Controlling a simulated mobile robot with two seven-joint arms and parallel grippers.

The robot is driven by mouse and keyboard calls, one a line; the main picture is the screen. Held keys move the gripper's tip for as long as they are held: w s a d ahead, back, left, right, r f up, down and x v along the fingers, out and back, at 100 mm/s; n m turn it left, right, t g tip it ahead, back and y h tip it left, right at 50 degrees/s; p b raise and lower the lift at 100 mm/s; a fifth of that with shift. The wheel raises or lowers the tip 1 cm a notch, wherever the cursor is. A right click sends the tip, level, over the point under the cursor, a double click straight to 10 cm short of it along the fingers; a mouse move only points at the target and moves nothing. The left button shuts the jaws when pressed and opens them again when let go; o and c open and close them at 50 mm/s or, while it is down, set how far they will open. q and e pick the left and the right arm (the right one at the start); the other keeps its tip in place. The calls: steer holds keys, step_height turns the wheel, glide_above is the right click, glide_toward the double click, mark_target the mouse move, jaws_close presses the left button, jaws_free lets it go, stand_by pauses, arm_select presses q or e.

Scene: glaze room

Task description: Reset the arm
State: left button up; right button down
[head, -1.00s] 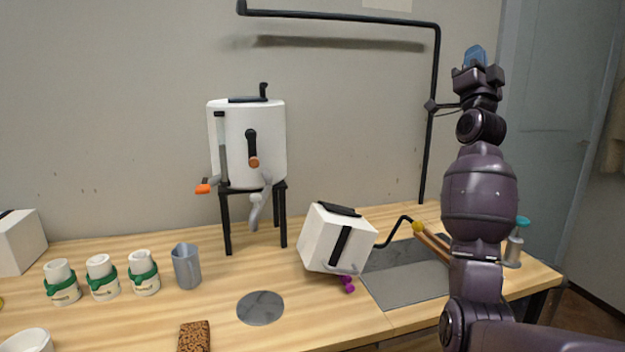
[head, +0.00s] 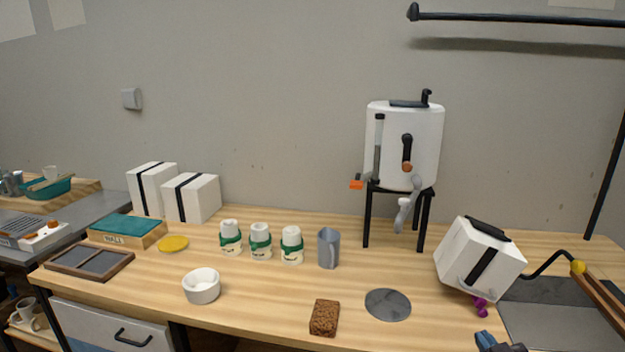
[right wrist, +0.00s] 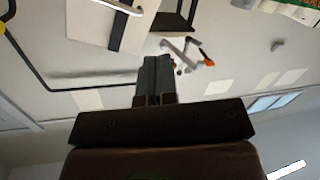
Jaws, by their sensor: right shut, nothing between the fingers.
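My right gripper (head: 487,340) shows only as a blue tip and a dark piece at the bottom edge of the head view, in front of the tilted white box. In the right wrist view its two grey fingers (right wrist: 157,80) lie together, shut with nothing between them. The rest of my right arm is out of the head view. My left gripper is in neither view.
A white dispenser (head: 404,150) stands on black legs at the back of the wooden table.

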steer(key=s+a+f+m+g+p, duration=0.1)
steer(key=s+a+f+g, duration=0.2)
steer(key=s+f, duration=0.5)
steer(key=s+a+f+g+p, duration=0.1)
steer(key=s+a+f+g, duration=0.1)
steer(key=s+f, duration=0.7)
steer(key=s+a, duration=0.1)
steer(key=s, duration=0.7)
steer(key=shift+s+a+m+g+y, duration=0.3)
steer(key=shift+a+m+g, duration=0.1)
